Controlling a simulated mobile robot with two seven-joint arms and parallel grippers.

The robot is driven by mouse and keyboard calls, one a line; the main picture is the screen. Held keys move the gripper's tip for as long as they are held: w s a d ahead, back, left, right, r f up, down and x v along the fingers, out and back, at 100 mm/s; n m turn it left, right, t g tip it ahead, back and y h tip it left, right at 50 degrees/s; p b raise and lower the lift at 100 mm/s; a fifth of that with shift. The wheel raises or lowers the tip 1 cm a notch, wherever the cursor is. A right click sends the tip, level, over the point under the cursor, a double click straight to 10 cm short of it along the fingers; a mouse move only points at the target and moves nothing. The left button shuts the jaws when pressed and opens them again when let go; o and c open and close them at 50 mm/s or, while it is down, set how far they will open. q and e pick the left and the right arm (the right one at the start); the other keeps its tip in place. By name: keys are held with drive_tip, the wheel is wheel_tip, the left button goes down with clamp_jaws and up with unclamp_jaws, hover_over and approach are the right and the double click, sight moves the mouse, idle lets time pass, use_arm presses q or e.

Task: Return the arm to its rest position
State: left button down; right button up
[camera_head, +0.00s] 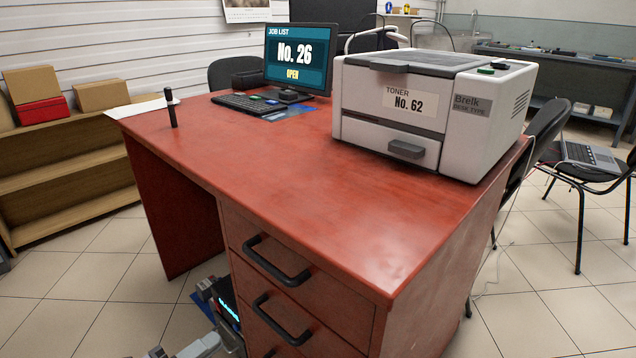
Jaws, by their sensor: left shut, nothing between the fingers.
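My left gripper (207,290) shows low in the head view, beside the left side of the red desk's drawer front and below the desktop. It is small and partly cut off by the drawers, and it is shut with nothing in it. Grey parts of my arm show at the bottom edge. My right gripper is not in view.
The red desk (270,170) fills the middle, with black drawer handles (277,261) sticking out near my left gripper. A toner printer (400,110), monitor (300,57), keyboard (245,103) and black upright cylinder (171,108) stand on it. A wooden shelf (70,167) is at left. Tiled floor is open between.

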use_arm(q)
drive_tip(key=s+d+n+g+y+p, duration=0.1)
drive_tip(key=s+d+n+g+y, duration=0.3)
drive_tip(key=n, duration=0.7)
drive_tip(key=s+d+n+t+y, duration=0.1)
drive_tip(key=s+d+n, duration=0.55)
drive_tip(key=n, duration=0.45)
drive_tip(key=s+a+r+y+p, duration=0.1)
drive_tip(key=r+p, duration=0.3)
drive_tip(key=p, duration=0.5)
drive_tip(key=s+a+r+g+y+p, duration=0.1)
drive_tip(key=a+r+p, duration=0.3)
drive_tip(key=p, duration=0.5)
drive_tip(key=s+a+r+y+p, duration=0.1)
drive_tip(key=a+r+p, duration=0.2)
drive_tip(key=p, duration=0.6)
wheel_tip(320, 180, up, 3)
drive_tip(key=shift+a+f, duration=0.15)
drive_tip(key=shift+a, duration=0.05)
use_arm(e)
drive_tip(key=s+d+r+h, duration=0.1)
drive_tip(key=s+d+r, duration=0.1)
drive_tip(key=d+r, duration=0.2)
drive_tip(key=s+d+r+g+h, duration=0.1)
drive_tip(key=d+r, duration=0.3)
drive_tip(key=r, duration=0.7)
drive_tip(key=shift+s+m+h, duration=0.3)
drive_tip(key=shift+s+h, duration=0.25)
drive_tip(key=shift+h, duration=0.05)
